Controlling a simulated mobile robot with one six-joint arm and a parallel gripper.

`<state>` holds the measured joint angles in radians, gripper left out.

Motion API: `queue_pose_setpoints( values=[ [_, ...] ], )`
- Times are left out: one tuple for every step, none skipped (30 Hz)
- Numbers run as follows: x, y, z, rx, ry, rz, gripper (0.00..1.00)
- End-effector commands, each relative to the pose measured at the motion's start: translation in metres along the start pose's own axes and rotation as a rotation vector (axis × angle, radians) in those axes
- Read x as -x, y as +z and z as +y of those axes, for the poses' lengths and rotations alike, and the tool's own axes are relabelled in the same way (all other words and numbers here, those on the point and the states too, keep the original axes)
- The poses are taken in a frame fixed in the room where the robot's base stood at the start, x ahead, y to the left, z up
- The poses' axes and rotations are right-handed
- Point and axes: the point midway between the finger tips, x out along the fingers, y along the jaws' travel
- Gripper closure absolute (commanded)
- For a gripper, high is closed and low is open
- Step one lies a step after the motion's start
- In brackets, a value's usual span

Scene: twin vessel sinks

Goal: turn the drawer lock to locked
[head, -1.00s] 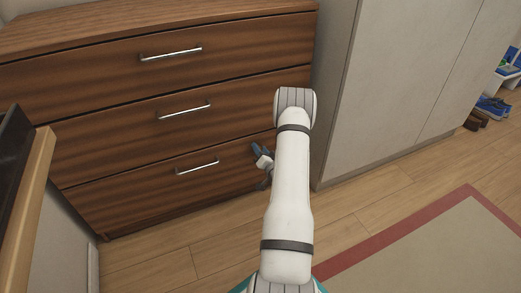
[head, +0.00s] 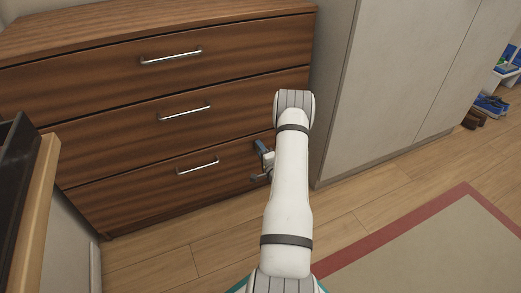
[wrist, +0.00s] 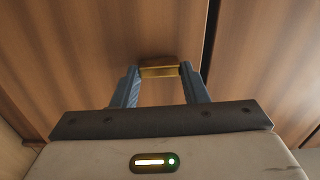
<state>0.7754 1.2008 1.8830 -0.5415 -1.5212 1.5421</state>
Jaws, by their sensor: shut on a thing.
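The wooden drawer chest (head: 110,140) stands at the left in the head view, with all its drawers closed. My gripper (head: 258,163) is at the right end of the bottom drawer front, partly hidden behind my white arm. In the wrist view my gripper (wrist: 159,70) has its two blue-grey fingers shut on a small brass-coloured piece, the drawer lock (wrist: 159,67), against the wood. The lock is hidden in the head view. The wrist is rolled, so a drawer seam runs steeply down the right of the wrist view. The lock's turn position cannot be read.
The bottom drawer handle (head: 197,166) is left of my gripper. A grey cabinet (head: 390,80) stands right of the chest. A wood-edged counter (head: 35,190) is at the near left. Wooden floor and a red-bordered rug (head: 440,240) lie clear at the right.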

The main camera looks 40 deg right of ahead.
Motion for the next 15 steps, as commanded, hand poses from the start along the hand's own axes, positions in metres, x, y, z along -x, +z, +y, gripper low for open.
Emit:
queue_pose_setpoints(
  values=[
    [0.0001,-0.0015,-0.0001,-0.017,0.001,0.004,0.83],
    [0.0001,-0.0015,0.0,-0.026,0.001,0.004,0.83],
    [0.0001,-0.0015,0.0001,-0.038,0.001,0.004,0.83],
    [0.0002,-0.0016,0.0001,-0.045,0.001,0.004,0.83],
    [0.0002,-0.0016,0.0002,-0.051,0.001,0.004,0.83],
    [0.0002,-0.0017,0.0002,-0.058,0.0,0.004,0.83],
    [0.0002,-0.0017,0.0003,-0.063,0.0,0.004,0.83],
    [0.0002,-0.0018,0.0003,-0.067,0.0,0.004,0.83],
    [0.0002,-0.0019,0.0004,-0.07,0.0,0.005,0.83],
    [0.0002,-0.0019,0.0004,-0.072,0.0,0.005,0.83],
    [0.0002,-0.002,0.0004,-0.073,0.0,0.005,0.83],
    [0.0002,-0.002,0.0005,-0.075,0.0,0.005,0.83],
    [0.0002,-0.002,0.0005,-0.075,0.0,0.005,0.83],
    [0.0002,-0.0021,0.0005,-0.075,0.0,0.005,0.83],
    [0.0003,-0.0022,0.0005,-0.075,0.0,0.006,0.83]
  ],
)
